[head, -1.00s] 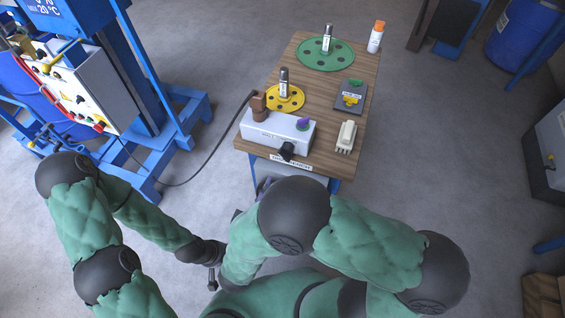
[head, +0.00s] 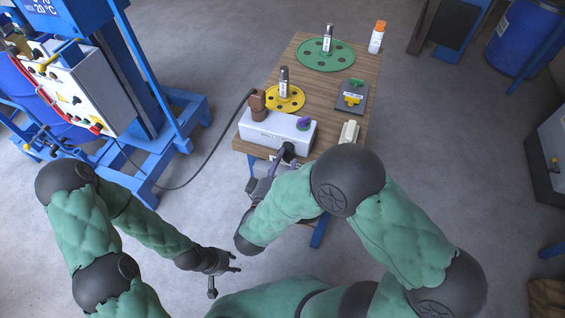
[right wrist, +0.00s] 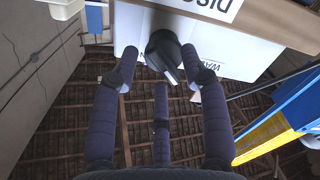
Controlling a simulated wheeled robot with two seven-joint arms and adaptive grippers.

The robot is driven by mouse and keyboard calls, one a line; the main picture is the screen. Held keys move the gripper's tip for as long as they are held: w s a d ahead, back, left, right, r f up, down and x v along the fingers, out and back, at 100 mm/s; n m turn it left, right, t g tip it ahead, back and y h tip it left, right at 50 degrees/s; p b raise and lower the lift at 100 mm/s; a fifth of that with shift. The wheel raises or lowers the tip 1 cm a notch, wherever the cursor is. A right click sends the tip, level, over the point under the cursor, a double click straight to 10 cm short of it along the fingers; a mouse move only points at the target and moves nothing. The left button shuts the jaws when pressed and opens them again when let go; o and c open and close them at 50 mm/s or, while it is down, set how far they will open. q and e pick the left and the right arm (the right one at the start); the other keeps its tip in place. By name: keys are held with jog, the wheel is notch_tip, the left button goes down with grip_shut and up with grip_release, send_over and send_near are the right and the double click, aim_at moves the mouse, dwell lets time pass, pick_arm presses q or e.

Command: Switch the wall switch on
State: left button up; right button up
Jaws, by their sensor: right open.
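A black knob with a pointed handle (right wrist: 166,54) sits on a white housing (right wrist: 225,50), beside a partly hidden label starting "WA". In the head view this black knob (head: 288,152) is at the front of the grey-white box (head: 272,130) on the wooden table. My right gripper (right wrist: 160,82) is open, its fingers spread around the knob's sides; contact cannot be told. In the head view my right gripper (head: 272,175) is at the table's front edge, partly hidden by my arm. My left gripper (head: 234,264) is open and empty over the floor.
The wooden table (head: 312,85) holds a brown plug (head: 257,105) with a cable, a yellow disc (head: 285,100), a green disc (head: 325,55), a spray bottle (head: 377,37) and a small grey panel (head: 352,97). A blue-framed machine (head: 150,90) stands left.

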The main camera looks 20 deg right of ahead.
grip_shut()
jog(key=shift+m, duration=0.3)
jog(key=m, duration=0.2)
jog(key=shift+m+p, duration=0.35)
jog(key=shift+m, duration=0.05)
jog(key=m, duration=0.3)
jog(key=shift+f+m, duration=0.1)
jog(key=shift+m, duration=0.3)
jog(key=m+b, duration=0.1)
jog(key=m, duration=0.4)
jog(key=shift+f, duration=0.15)
jog(key=m+b, duration=0.2)
jog(key=m, duration=0.3)
jog(key=shift+m, duration=0.5)
